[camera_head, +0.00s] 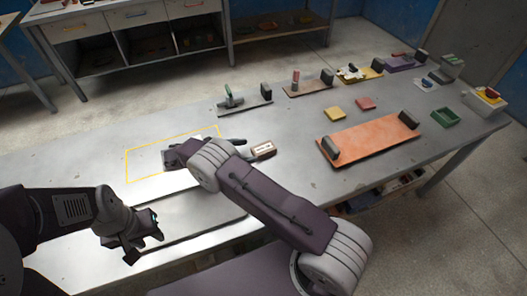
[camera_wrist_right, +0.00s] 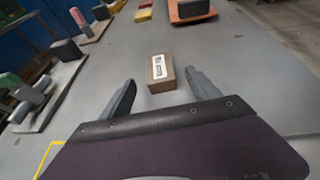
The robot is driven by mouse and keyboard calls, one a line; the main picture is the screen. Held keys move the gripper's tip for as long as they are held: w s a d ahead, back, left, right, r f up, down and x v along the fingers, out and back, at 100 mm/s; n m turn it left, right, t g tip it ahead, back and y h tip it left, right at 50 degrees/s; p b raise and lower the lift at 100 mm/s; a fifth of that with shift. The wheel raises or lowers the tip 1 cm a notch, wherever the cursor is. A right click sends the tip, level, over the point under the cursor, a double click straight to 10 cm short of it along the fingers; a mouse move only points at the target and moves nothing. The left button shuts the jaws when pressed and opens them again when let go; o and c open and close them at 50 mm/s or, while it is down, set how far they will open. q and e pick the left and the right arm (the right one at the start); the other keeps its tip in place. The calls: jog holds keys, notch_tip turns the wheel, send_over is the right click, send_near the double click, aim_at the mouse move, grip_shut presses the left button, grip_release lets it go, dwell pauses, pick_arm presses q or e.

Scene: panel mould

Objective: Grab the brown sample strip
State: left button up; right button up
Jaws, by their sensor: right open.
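The brown sample strip (camera_wrist_right: 160,72) is a small brown block with a white label on top. In the right wrist view it lies on the table just beyond and between the open fingers of my right gripper (camera_wrist_right: 157,98), which look empty. In the head view the strip (camera_head: 263,150) lies right of my right gripper (camera_head: 200,152), whose fingers are largely hidden behind my right arm. My left gripper (camera_head: 142,240) hangs near the table's front left, apart from the strip, with its fingers apart and nothing seen between them.
An orange board (camera_head: 372,138) with dark end blocks lies right of the strip. A yellow outline (camera_head: 128,165) marks the table at left. Tool boards (camera_head: 246,107) line the back edge.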

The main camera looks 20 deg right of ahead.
aim_at(263, 148)
jog(key=x, duration=0.3)
jog(key=p+x, duration=0.1)
jog(key=x, duration=0.3)
jog(key=shift+r, duration=0.1)
jog(key=shift+d+f, duration=0.25)
jog(key=shift+d, duration=0.25)
jog(key=shift+a, duration=0.1)
grip_shut()
jog(key=shift+r, duration=0.15)
jog(key=shift+w+r, duration=0.1)
jog(key=shift+r, duration=0.25)
notch_tip(263, 148, up, 4)
jog(key=shift+f, duration=0.2)
jog(key=s+d+r+p, duration=0.1)
jog(key=s+d+r, duration=0.5)
jog(key=s, duration=0.3)
jog(key=shift+s+d+r, duration=0.25)
jog(key=shift+s+d, duration=0.1)
jog(key=shift+d, duration=0.05)
